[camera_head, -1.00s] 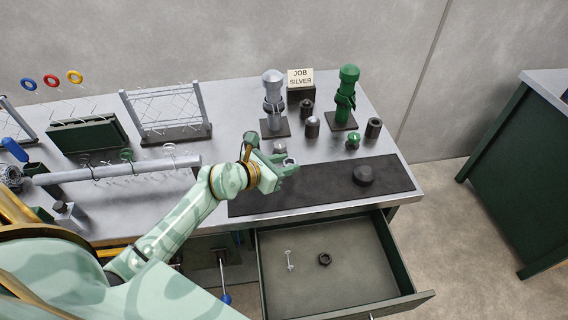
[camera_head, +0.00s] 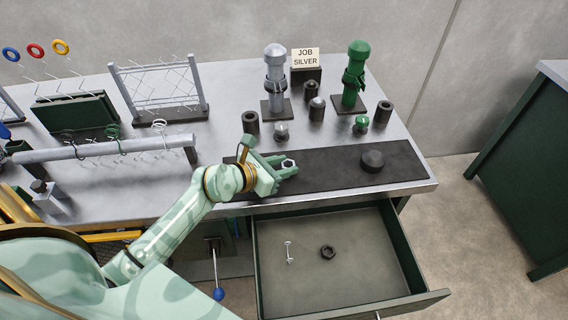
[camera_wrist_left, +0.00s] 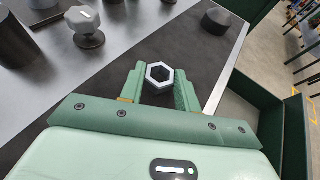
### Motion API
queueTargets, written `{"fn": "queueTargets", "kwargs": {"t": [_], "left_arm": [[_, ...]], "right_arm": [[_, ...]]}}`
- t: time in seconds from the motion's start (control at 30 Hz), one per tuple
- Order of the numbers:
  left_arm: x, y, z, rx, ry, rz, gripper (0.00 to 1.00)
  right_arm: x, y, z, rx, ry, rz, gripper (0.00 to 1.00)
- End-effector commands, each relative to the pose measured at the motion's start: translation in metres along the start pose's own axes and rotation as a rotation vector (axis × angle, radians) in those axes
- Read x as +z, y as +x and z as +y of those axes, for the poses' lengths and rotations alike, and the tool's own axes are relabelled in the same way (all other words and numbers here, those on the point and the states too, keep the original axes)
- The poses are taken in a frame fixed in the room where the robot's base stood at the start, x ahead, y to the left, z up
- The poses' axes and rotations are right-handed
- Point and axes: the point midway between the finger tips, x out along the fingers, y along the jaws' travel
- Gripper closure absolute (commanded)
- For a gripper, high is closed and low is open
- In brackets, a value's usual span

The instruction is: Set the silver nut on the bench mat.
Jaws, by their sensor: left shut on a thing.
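The silver nut (camera_wrist_left: 159,74) is a hexagonal ring with a dark hole, held between the fingertips of my left gripper (camera_wrist_left: 160,84). In the head view the nut (camera_head: 288,163) shows at the tips of my left gripper (camera_head: 286,169). The dark bench mat (camera_head: 330,165) lies along the front of the bench, and the nut is over its left part. I cannot tell whether the nut touches the mat. The mat (camera_wrist_left: 200,65) also shows under the nut in the left wrist view. My right gripper is not in view.
A dark round puck (camera_head: 372,160) sits on the mat's right part. Silver (camera_head: 275,75) and green (camera_head: 355,75) posts, a JOB SILVER sign (camera_head: 305,58) and several small dark cylinders stand behind the mat. An open drawer (camera_head: 345,288) juts out below the front edge.

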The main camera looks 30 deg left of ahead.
Motion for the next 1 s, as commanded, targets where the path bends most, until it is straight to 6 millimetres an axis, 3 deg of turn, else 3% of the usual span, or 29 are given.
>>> {"fn": "queueTargets", "kwargs": {"t": [0.97, 1.0], "left_arm": [[-0.011, 0.004, 0.0, 0.001, 0.002, -0.001, 0.95], [-0.01, 0.004, 0.0, 0.001, 0.002, -0.001, 0.59]], "right_arm": [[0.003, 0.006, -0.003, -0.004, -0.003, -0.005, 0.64], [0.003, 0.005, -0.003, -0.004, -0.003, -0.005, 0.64]]}}
